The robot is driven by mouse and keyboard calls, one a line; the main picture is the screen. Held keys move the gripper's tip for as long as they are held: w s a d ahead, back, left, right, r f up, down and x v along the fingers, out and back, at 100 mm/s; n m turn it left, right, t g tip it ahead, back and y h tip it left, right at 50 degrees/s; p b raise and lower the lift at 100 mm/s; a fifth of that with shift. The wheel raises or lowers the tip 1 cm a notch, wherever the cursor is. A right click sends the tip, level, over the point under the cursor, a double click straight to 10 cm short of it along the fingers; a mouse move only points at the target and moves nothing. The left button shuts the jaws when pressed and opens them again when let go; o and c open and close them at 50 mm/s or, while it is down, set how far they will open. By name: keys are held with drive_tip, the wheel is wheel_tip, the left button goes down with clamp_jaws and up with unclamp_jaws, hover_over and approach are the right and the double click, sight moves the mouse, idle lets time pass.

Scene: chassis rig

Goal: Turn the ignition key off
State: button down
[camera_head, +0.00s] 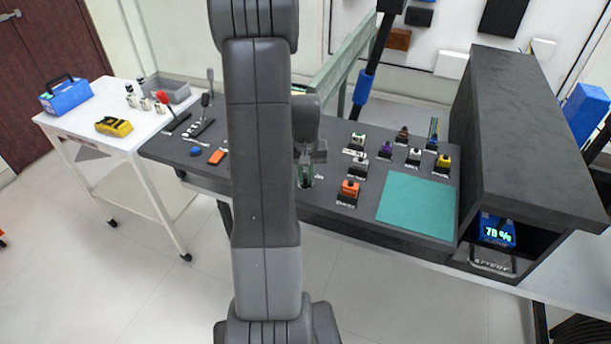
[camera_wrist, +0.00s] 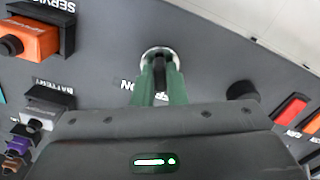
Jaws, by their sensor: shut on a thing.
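The ignition key (camera_wrist: 159,62) shows in the wrist view as a dark piece between my green fingertips, in a round silver switch collar (camera_wrist: 147,55) on the dark panel. My gripper (camera_wrist: 160,75) is shut on the key from above. An upside-down "ON" label lies beside the collar, partly hidden by my fingers. In the head view my gripper (camera_head: 305,178) reaches down to the console top, just right of my arm. The key is too small and covered to make out there, and its exact turn angle is hard to tell.
An orange connector (camera_head: 348,191) and several small coloured connectors stand right of my gripper. A teal mat (camera_head: 418,205) and a dark housing (camera_head: 530,135) lie further right. Levers (camera_head: 206,98), a blue knob (camera_head: 195,151) and an orange switch (camera_head: 217,157) are to the left. A black knob (camera_wrist: 242,90) is close by.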

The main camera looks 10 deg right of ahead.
sight(306, 175)
drive_tip(key=shift+n, duration=0.6)
drive_tip(key=c, duration=1.5)
unclamp_jaws()
drive_tip(key=shift+o, duration=0.2)
wheel_tip(306, 175, up, 14)
drive_tip(key=shift+f, duration=0.1)
wheel_tip(306, 175, down, 14)
drive_tip(key=shift+r, duration=0.1)
